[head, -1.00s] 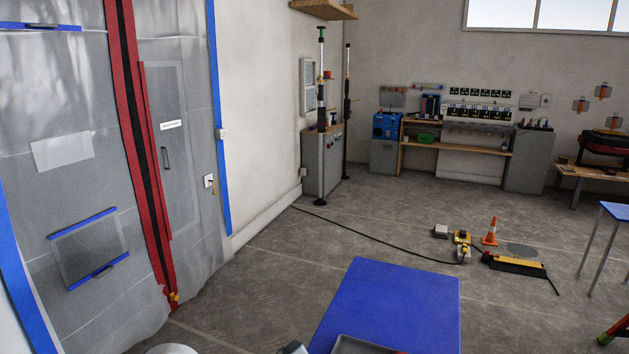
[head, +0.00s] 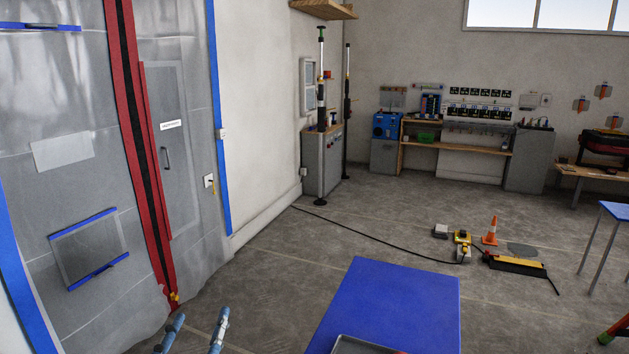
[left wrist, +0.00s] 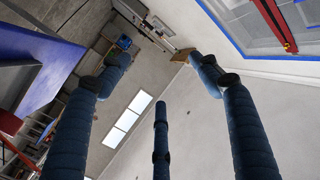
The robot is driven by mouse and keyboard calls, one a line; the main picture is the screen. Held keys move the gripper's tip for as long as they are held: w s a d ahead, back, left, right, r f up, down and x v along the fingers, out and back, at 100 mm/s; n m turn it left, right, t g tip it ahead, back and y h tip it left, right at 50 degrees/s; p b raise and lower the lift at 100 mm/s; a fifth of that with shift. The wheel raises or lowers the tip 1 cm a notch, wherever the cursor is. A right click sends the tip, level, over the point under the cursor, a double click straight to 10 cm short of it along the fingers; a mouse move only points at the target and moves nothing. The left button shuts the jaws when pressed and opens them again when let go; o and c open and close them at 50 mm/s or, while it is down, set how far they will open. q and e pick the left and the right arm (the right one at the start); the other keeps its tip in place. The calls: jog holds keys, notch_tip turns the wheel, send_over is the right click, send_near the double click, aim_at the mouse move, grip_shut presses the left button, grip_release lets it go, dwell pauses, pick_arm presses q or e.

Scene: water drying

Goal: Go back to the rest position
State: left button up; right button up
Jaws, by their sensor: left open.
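My left gripper (head: 200,320) shows at the bottom edge of the head view, left of the blue table. Two blue, padded fingertips point upward there, spread apart with nothing between them. In the left wrist view three blue fingers of this gripper (left wrist: 160,72) are spread wide and empty, with wall, ceiling and windows behind them. The rest of my left arm is below the head view's edge. My right gripper is in neither view.
The blue table (head: 395,300) stands close in front, with the edge of a grey tray (head: 358,346) at its near side. A plastic sheet wall with a red zip (head: 150,180) is at the left. A cable, yellow floor device (head: 515,265) and orange cone (head: 490,232) lie farther off.

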pick_arm(q)
jog(key=s+a+f+n+g+y, duration=0.1)
jog(key=s+a+f+g, duration=0.15)
jog(key=f, duration=0.35)
jog(key=s+a+f+n+g, duration=0.1)
jog(key=s+f+g, duration=0.15)
jog(key=f, duration=0.45)
jog(key=s+d+f+g+h, duration=0.2)
jog(key=s+f+g, duration=0.7)
jog(key=s+f, duration=0.8)
jog(key=s+f+g, duration=0.1)
jog(key=s+f, duration=0.2)
jog(key=f, duration=1)
jog(key=s+f+g, duration=0.1)
jog(key=s+f, duration=0.1)
jog(key=f, duration=1.1)
jog(key=s+a+f+m, duration=0.1)
jog(key=s+a+f, duration=0.2)
jog(key=s+f, duration=1.2)
jog(key=shift+s+g+y, duration=0.3)
jog(key=shift+s+g, duration=0.1)
jog(key=shift+s, duration=0.4)
